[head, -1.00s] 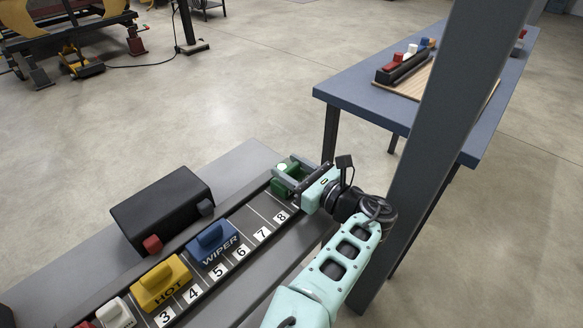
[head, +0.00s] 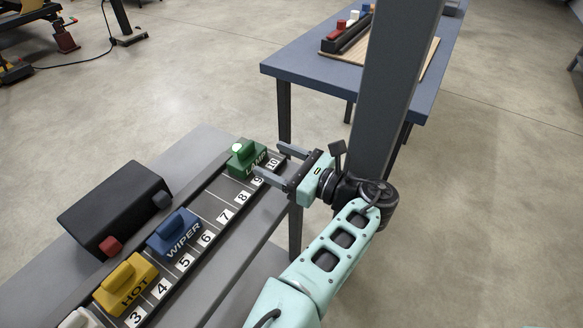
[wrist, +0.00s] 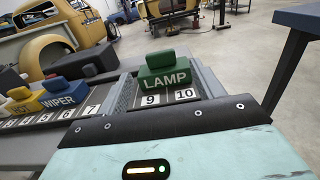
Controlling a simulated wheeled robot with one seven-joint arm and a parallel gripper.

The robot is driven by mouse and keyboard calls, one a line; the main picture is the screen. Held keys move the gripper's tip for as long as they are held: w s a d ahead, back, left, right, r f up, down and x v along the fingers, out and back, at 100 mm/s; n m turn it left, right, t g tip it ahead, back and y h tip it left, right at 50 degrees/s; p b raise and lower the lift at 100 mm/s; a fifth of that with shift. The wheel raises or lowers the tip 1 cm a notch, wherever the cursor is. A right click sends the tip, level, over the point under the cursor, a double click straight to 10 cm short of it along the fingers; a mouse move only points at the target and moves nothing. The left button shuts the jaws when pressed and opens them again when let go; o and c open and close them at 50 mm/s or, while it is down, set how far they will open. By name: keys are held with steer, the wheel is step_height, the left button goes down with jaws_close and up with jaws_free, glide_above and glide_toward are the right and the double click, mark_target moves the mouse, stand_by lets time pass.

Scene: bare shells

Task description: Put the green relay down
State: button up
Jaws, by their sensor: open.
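The green relay (head: 247,158), labelled LAMP, sits upright on the numbered rail (head: 213,207) near its far end, by numbers 9 and 10. My gripper (head: 268,162) is open and empty.
A blue WIPER relay (head: 175,233) and a yellow HOT relay (head: 126,284) sit farther down the rail. A black box (head: 115,208) with red and grey knobs stands left of it. A grey post (head: 392,90) rises behind my arm. A blue table (head: 300,72) stands beyond.

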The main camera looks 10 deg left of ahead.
steer(key=shift+v, duration=1.9)
